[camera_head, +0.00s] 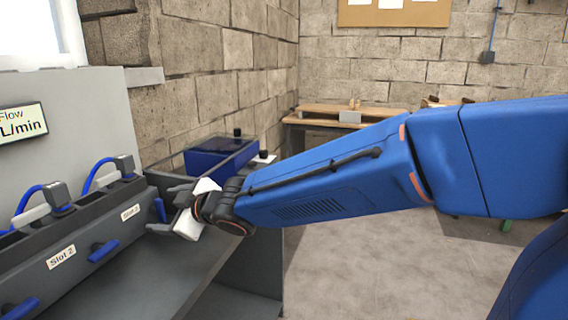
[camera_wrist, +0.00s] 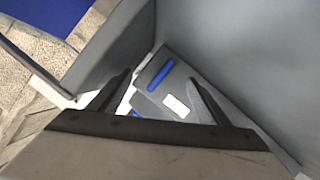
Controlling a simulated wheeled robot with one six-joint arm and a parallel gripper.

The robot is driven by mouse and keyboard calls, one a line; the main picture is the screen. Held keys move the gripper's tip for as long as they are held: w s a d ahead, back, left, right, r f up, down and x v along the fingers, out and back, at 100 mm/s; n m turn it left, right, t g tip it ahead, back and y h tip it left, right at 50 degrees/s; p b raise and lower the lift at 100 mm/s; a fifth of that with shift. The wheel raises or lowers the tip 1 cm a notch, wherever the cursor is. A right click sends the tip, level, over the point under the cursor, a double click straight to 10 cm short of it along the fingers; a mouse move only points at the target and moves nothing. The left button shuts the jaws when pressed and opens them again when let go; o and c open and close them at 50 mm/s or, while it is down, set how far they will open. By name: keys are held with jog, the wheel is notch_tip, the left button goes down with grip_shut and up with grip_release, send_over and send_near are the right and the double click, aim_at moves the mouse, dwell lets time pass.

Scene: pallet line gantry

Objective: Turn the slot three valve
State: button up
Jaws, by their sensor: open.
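The slot three valve is a blue bar handle (camera_head: 159,210) just right of the small white slot 3 label (camera_head: 130,212) on the dark grey bench front. In the wrist view the blue handle (camera_wrist: 160,74) lies beyond my fingers, with a white label (camera_wrist: 176,105) beside it. My gripper (camera_head: 168,209) is open and empty, with its fingers on either side of the handle as seen in the head view. In the wrist view my gripper (camera_wrist: 161,78) has its fingertips spread around the handle's line. Whether they touch it cannot be told.
Another blue handle (camera_head: 102,250) sits right of the Slot 2 label (camera_head: 61,257). Blue hoses with grey connectors (camera_head: 60,194) run above the slots. A flow display (camera_head: 22,122) is on the grey panel. A blue bin (camera_head: 215,157) stands behind my gripper. Floor is clear at right.

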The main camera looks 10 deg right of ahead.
jog(key=shift+w+d+r+m+g, duration=0.1)
jog(key=shift+m+g, duration=0.25)
jog(key=shift+m, duration=0.15)
jog(key=shift+w+d+m+g, duration=0.1)
jog(key=shift+m+g, duration=0.25)
jog(key=shift+m, duration=0.15)
jog(key=shift+w+m+g+y, duration=0.2)
jog(key=shift+m+g+y, duration=0.35)
jog(key=shift+m, duration=0.35)
jog(key=shift+s+d+r, duration=0.1)
jog(key=shift+d+r, duration=0.05)
jog(key=shift+d, duration=0.2)
jog(key=v, duration=1.7)
jog(key=w+d+r+m+t+h, duration=0.1)
jog(key=w+d+m+t+h, duration=0.1)
jog(key=d, duration=0.5)
jog(key=w+d+r+m+t+h, duration=0.2)
jog(key=w+d+m+t+h, duration=0.1)
jog(key=d, duration=0.4)
jog(key=shift+w+d+r+m+t, duration=0.25)
jog(key=shift+w+m+t, duration=0.35)
jog(key=shift+t, duration=0.55)
jog(key=shift+h, duration=0.25)
